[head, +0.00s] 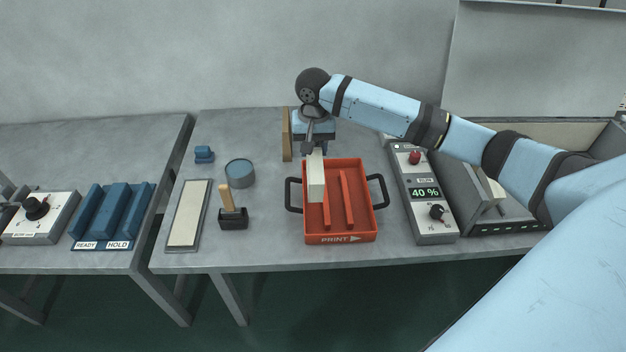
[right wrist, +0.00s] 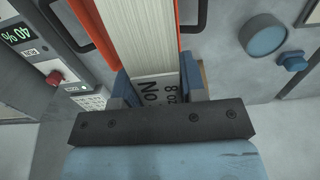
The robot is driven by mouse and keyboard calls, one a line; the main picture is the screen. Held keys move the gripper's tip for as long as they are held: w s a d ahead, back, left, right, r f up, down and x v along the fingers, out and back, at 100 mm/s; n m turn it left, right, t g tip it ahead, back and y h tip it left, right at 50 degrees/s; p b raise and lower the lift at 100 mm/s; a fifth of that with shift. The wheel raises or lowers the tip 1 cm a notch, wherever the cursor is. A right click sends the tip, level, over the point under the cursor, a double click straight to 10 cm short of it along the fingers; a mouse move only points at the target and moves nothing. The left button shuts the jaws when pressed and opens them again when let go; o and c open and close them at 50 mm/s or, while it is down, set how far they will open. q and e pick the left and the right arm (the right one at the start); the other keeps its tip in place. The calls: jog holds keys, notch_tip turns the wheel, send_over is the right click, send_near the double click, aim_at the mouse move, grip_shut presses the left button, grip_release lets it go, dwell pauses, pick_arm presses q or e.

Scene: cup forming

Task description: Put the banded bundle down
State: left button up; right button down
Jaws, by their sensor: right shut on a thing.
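The banded bundle (head: 316,180), a long cream-white block, is held by its far end in my right gripper (head: 315,148). In the right wrist view the bundle (right wrist: 142,35) runs up the picture away from the blue fingers (right wrist: 158,92), and its near end shows printed lettering, partly hidden. The bundle is over the left part of the orange-red tray (head: 340,239) marked PRINT, beside its red ribs. I cannot tell whether it touches the tray floor. My left gripper is not in view.
A grey control box (head: 436,228) reading 40 % stands right of the tray, with a grey bin (head: 480,228) beyond. Left are a stamp (head: 233,218), a round blue-grey tin (head: 240,173), a pale pad (head: 187,215) and, on another table, a blue READY/HOLD rack (head: 112,215).

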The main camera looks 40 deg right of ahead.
notch_tip(320, 180, down, 11)
jog(key=shift+a+r, duration=0.1)
dwell(0.4)
jog(key=c, duration=0.7)
grip_release()
notch_tip(320, 180, up, 12)
jog(key=shift+r, duration=0.1)
